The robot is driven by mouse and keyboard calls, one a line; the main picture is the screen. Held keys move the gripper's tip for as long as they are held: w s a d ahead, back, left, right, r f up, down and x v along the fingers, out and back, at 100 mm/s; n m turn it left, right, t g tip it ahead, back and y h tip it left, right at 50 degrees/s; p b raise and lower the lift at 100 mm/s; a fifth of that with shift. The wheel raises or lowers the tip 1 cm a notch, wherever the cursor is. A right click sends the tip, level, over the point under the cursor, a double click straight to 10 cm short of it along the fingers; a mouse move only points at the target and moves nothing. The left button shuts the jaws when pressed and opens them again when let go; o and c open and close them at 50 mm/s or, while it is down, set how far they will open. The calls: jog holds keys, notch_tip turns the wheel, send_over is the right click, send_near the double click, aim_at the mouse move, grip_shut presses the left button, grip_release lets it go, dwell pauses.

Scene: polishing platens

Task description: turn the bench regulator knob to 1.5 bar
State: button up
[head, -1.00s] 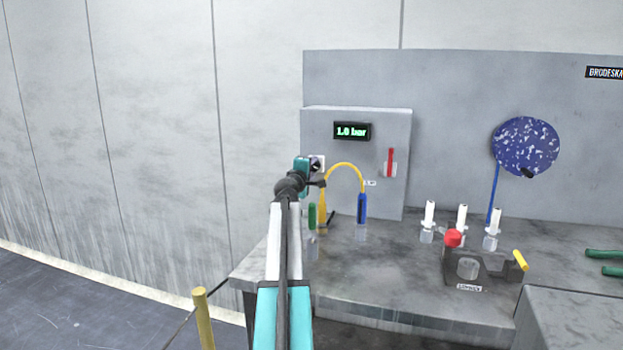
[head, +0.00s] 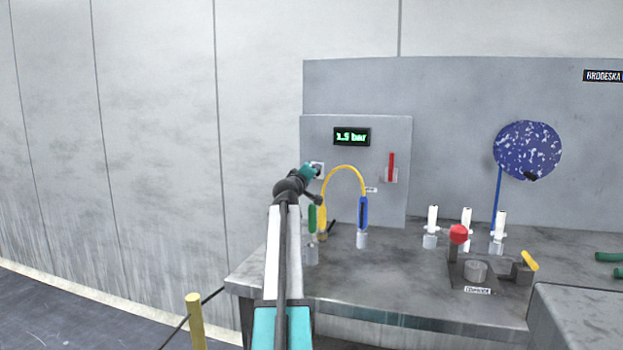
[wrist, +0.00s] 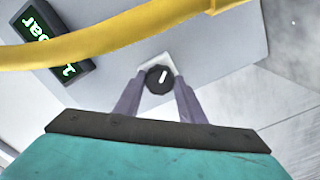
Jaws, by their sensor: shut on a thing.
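The regulator knob (wrist: 159,78) is round and black with a white mark, on a pale square plate. It shows in the wrist view between the two fingers of my gripper (wrist: 157,92), which is shut on it. In the head view my gripper (head: 316,170) is at the left side of the grey panel box (head: 390,214), and my arm hides the knob. The display (head: 352,137) above reads 1.5 bar in green. Part of the display also shows, turned, in the wrist view (wrist: 36,28).
A yellow hose (head: 347,168) arches right of my gripper, and it crosses close in front in the wrist view (wrist: 110,38). A red lever (head: 391,165) is on the box. Green and blue (head: 362,213) fittings, white nozzles and a red-knobbed fixture (head: 458,235) stand on the bench (head: 400,290).

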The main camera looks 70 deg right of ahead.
jog(key=shift+r, duration=0.15)
jog(key=o, duration=0.9)
jog(key=shift+d, duration=0.1)
jog(key=shift+o, duration=0.7)
jog(key=s+a+r+p, duration=0.1)
jog(key=s+a+r, duration=0.1)
jog(key=a, duration=0.5)
jog(key=s+a+r+p, duration=0.1)
jog(key=s+a, duration=0.3)
jog(key=a, duration=0.4)
jog(key=shift+r+p, duration=0.35)
jog(key=shift+r, duration=0.55)
